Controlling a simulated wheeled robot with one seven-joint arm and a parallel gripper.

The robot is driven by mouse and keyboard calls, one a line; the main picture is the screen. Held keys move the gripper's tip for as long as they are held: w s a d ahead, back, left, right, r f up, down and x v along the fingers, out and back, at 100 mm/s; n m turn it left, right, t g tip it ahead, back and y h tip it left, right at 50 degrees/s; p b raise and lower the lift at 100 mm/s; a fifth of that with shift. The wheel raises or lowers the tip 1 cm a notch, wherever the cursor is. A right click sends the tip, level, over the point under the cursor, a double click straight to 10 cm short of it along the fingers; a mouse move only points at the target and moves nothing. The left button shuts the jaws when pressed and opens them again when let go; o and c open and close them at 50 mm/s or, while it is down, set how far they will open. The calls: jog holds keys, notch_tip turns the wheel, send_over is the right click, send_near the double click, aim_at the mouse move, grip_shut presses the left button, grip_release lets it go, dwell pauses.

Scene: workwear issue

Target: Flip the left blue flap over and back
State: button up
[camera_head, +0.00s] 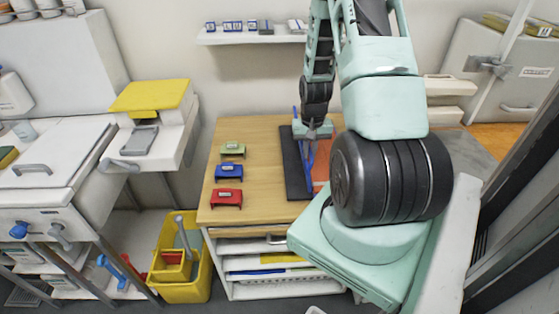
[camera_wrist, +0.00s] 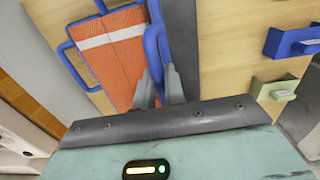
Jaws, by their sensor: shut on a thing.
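An orange panel with a pale stripe (camera_wrist: 112,42) lies on a dark board (camera_head: 292,165) on the wooden table. It also shows in the head view (camera_head: 322,172). The left blue flap (camera_wrist: 152,45) looks like a narrow blue loop along the panel's edge and shows in the head view (camera_head: 309,158). My gripper (camera_wrist: 159,88) is shut on this flap's near part; the fingers hide the held spot. It also shows in the head view (camera_head: 312,136). A second blue loop (camera_wrist: 72,62) is at the panel's other side. The flap's exact tilt is unclear.
Green (camera_head: 232,150), blue (camera_head: 228,172) and red (camera_head: 227,198) small stands are on the wooden table (camera_head: 262,135), left of the board. My arm covers the table's right side. A shelf (camera_head: 250,37) hangs on the wall behind. A yellow bucket (camera_head: 185,290) stands left of the table.

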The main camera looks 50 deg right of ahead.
jog(key=shift+w+a, duration=0.35)
jog(key=shift+w, duration=0.55)
jog(key=shift+w+a, duration=0.35)
jog(key=shift+w, duration=0.5)
jog(key=shift+w+a+f+b, duration=0.65)
jog(key=shift+w+a+f, duration=0.15)
jog(key=shift+a, duration=0.05)
jog(key=shift+w+a+f+b, duration=0.5)
jog(key=shift+f+b, duration=0.1)
jog(key=shift+f, duration=0.2)
jog(key=shift+w+a+f+b, duration=0.35)
jog(key=shift+a+f+b, duration=0.2)
jog(key=shift+f, duration=0.3)
jog(key=shift+w+a+f+b, duration=0.45)
jog(key=shift+f+b, duration=0.15)
jog(key=shift+f, duration=0.2)
jog(key=shift+o, duration=0.5)
jog(key=shift+w+a+f+b, duration=0.2)
jog(key=shift+w+f+b, duration=0.25)
jog(key=shift+f, duration=0.3)
jog(key=o, duration=0.4)
jog(key=shift+w+a, duration=0.1)
jog(key=shift+c, duration=0.2)
jog(key=shift+r, duration=0.1)
